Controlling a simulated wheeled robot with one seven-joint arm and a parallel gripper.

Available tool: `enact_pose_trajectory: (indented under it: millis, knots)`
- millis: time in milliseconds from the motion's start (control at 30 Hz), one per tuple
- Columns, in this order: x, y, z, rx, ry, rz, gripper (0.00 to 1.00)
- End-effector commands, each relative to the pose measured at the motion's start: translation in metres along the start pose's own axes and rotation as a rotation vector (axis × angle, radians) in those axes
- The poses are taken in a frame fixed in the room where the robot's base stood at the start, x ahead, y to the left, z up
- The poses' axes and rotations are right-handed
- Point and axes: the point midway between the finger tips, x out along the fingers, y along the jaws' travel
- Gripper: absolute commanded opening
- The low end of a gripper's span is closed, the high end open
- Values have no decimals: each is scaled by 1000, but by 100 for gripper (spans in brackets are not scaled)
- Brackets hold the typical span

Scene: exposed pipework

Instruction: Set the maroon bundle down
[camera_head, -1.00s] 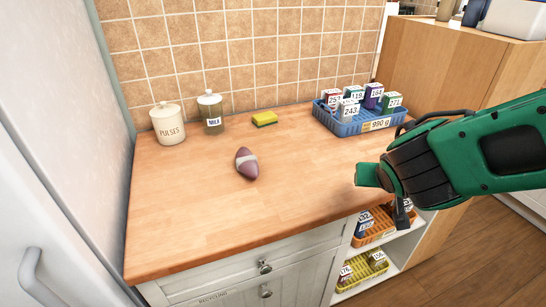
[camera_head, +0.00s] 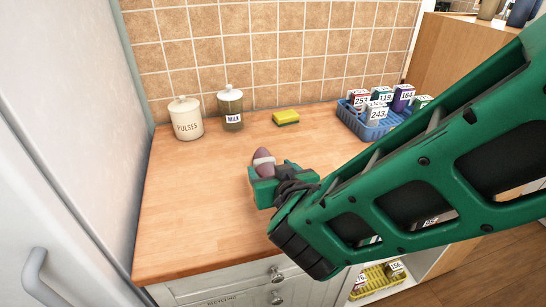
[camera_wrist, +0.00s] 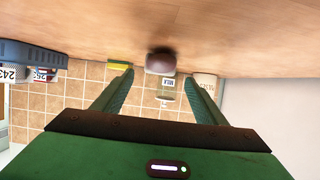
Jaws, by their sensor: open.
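The maroon bundle (camera_head: 264,162), a rounded spindle shape with a pale band, rests on the wooden counter (camera_head: 190,225). My gripper (camera_head: 281,178) is low over the counter, right at the bundle, and hides its lower part in the head view. In the wrist view the bundle (camera_wrist: 161,61) shows end-on, between and beyond the two fingertips. My gripper (camera_wrist: 160,90) is open, its two fingers apart, with no grip on the bundle visible.
The pulses jar (camera_head: 186,118), milk jar (camera_head: 231,108) and yellow sponge (camera_head: 286,117) stand along the tiled wall. A blue basket (camera_head: 356,124) of numbered boxes is at the back right. The counter's left part is clear; a white fridge (camera_head: 65,150) borders it.

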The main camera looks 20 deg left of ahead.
Motion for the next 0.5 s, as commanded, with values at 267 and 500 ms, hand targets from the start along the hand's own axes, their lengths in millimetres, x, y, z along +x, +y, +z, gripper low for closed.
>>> enact_pose_trajectory:
  millis: [267,500]
  knots:
    - [21,2,0,1,0,3,66]
    - [50,2,6,-1,-1,4,66]
